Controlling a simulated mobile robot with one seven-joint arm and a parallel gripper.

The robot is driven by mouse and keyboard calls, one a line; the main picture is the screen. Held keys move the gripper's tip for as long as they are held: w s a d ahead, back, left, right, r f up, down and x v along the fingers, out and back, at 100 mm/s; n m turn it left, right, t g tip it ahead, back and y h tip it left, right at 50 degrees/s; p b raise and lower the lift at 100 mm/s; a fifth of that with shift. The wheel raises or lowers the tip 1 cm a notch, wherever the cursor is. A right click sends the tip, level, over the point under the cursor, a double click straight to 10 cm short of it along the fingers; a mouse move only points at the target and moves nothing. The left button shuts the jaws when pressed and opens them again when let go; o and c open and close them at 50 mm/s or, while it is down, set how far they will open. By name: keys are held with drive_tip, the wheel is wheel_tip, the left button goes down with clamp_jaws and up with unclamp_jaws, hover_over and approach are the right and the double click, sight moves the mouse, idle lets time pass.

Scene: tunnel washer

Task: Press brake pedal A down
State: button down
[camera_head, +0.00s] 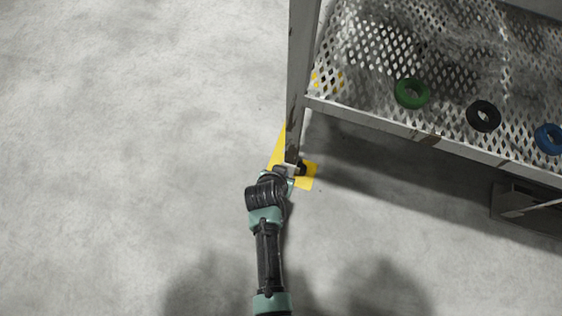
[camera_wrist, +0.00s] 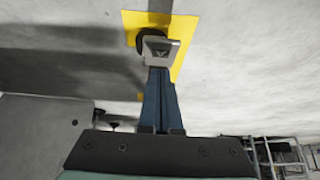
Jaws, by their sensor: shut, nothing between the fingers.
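Brake pedal A appears to be the grey metal plate with a dark mark (camera_wrist: 161,49) in the wrist view, next to a black caster wheel (camera_wrist: 150,34). In the head view the pale pedal (camera_head: 292,169) is small, beside the wheel (camera_head: 302,169) at the foot of the rack's leg. My gripper (camera_wrist: 159,72) is shut and empty. Its blue fingers point at the pedal, and their tips lie at its near edge. I cannot tell whether they touch it. In the head view my arm's end covers the fingers. Whether the pedal is up or down is unclear.
The rack's grey leg (camera_head: 297,80) stands on a yellow floor marking (camera_head: 307,183). Its perforated shelf (camera_head: 370,45) holds a green ring (camera_head: 412,93), a black ring (camera_head: 483,116) and a blue ring (camera_head: 549,139). The concrete floor to the left is clear.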

drive_tip(key=shift+s+a+f+b, duration=0.15)
drive_tip(key=shift+f+b, duration=0.1)
drive_tip(key=shift+f, duration=0.3)
drive_tip(key=shift+s+d+f+b, duration=0.15)
drive_tip(key=shift+f+b, duration=0.1)
drive_tip(key=shift+f, duration=0.3)
drive_tip(key=shift+a, duration=0.1)
drive_tip(key=shift+s+f+t+b, duration=0.15)
drive_tip(key=shift+f+t+b, duration=0.05)
drive_tip(key=shift+t+b, duration=0.1)
drive_tip(key=shift+s+a+f+t, duration=0.1)
drive_tip(key=shift+s+f+t, duration=0.1)
drive_tip(key=shift+t, duration=0.1)
drive_tip(key=shift+f+b, duration=0.1)
drive_tip(key=shift+b, duration=0.2)
drive_tip(key=shift+s+a+f+b, duration=0.1)
drive_tip(key=shift+s+f+b, duration=0.15)
drive_tip(key=shift+f, duration=0.45)
drive_tip(key=shift+s+a+f+b, duration=0.1)
drive_tip(key=shift+s+f+b, duration=0.15)
drive_tip(key=shift+f, duration=0.65)
drive_tip(key=shift+r, duration=0.1)
